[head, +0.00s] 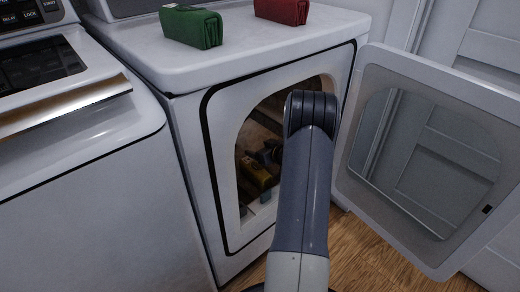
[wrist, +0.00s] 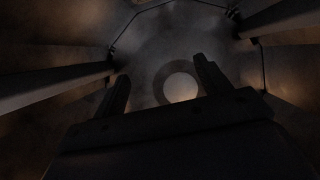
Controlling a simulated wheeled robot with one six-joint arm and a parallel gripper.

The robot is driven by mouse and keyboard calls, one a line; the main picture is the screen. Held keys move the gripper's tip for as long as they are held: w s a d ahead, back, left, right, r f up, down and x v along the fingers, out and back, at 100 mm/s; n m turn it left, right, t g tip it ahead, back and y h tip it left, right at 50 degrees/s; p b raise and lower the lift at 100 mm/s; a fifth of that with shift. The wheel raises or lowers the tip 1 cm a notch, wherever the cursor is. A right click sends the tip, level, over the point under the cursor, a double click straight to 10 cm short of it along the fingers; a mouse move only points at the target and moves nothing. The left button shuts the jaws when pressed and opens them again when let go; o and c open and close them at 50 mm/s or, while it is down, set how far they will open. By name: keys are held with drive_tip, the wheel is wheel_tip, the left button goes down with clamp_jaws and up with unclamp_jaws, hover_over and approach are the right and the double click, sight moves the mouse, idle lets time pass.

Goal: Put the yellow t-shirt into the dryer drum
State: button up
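The dryer (head: 185,125) has its door open, and its drum opening (head: 245,135) faces me. My arm reaches in through the opening, and my gripper (head: 268,155) is a dark shape just above and beside the bundle. In the wrist view my gripper (wrist: 160,85) has its two fingers apart with nothing between them. They point toward the dark drum interior (wrist: 150,45) and a pale round spot. The yellow t-shirt does not show in the wrist view.
The open dryer door (head: 355,150) stands to the right. A green folded bundle (head: 190,27) and a red one (head: 282,10) lie on the dryer top. The washer (head: 80,150) stands at the left. A small bluish item (head: 266,197) shows low in the opening.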

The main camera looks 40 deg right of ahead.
drive_tip(key=shift+o, duration=0.3)
drive_tip(key=p+v, duration=0.4)
drive_tip(key=v, duration=0.6)
drive_tip(key=shift+s+r, duration=0.2)
drive_tip(key=shift+s, duration=0.15)
drive_tip(key=f+b+x, duration=0.1)
drive_tip(key=b+x, duration=0.3)
drive_tip(key=x, duration=0.7)
drive_tip(key=s+r, duration=0.4)
drive_tip(key=shift+s+d+p, duration=0.15)
drive_tip(key=shift+s+p, duration=0.2)
drive_tip(key=shift+r, duration=0.1)
